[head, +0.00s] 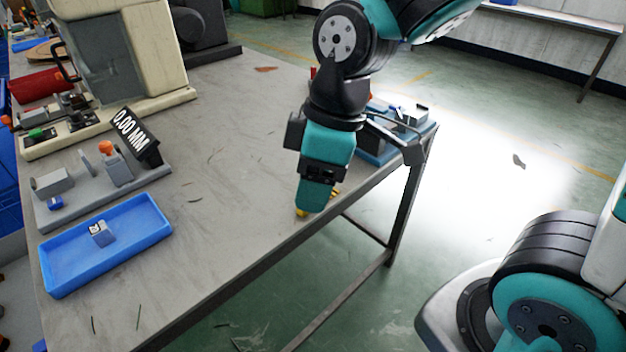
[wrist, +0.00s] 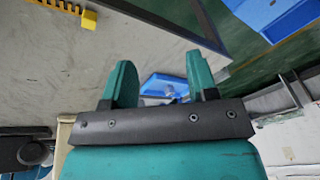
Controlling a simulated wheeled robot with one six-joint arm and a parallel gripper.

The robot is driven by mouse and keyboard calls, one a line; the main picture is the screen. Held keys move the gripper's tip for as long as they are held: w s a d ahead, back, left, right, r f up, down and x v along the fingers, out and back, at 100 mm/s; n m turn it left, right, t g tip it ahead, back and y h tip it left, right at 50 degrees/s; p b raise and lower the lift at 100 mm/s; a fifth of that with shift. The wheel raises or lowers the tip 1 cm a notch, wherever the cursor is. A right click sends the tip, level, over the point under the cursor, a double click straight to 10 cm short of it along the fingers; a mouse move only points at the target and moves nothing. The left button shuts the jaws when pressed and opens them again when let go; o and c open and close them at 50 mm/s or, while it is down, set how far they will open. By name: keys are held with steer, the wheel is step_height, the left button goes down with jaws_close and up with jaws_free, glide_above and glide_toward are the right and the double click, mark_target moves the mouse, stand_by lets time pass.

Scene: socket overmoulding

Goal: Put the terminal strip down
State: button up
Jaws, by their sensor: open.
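The terminal strip is a yellow comb-like piece (wrist: 62,5), at the top left of the wrist view. In the head view only small yellow bits of it (head: 301,212) show beside and behind my gripper, at the table's front edge. The strip appears to lie on the grey table (head: 215,215). My gripper (head: 314,200) points down near that edge. In the wrist view its two teal fingers (wrist: 162,85) stand apart with nothing between them, and the strip is off to one side. Most of the strip is hidden in the head view.
A blue tray (head: 62,282) holds a small grey block (head: 101,233) at the left. Behind it stand a gauge with a 0.00 MM display (head: 135,136) and a cream machine (head: 125,50). A blue fixture (head: 375,155) sits at the right corner. The table's middle is mostly clear.

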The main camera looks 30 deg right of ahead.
steer(key=w+d+r+n+h+p, duration=0.1)
steer(key=w+d+n+p, duration=0.1)
steer(key=w+n+p, duration=0.25)
steer(key=w+d+r+n+h+p, duration=0.2)
steer(key=w+n+p, duration=0.2)
steer(key=w+p, duration=0.15)
steer(key=shift+n, duration=0.55)
steer(key=f, duration=1.2)
steer(key=shift+w+f+p, duration=0.25)
steer(key=shift+w+p, duration=0.05)
steer(key=shift+w, duration=0.1)
steer(key=shift+w+f+p, duration=0.1)
steer(key=shift+f+p, duration=0.45)
steer(key=shift+f, duration=2.55)
jaws_close()
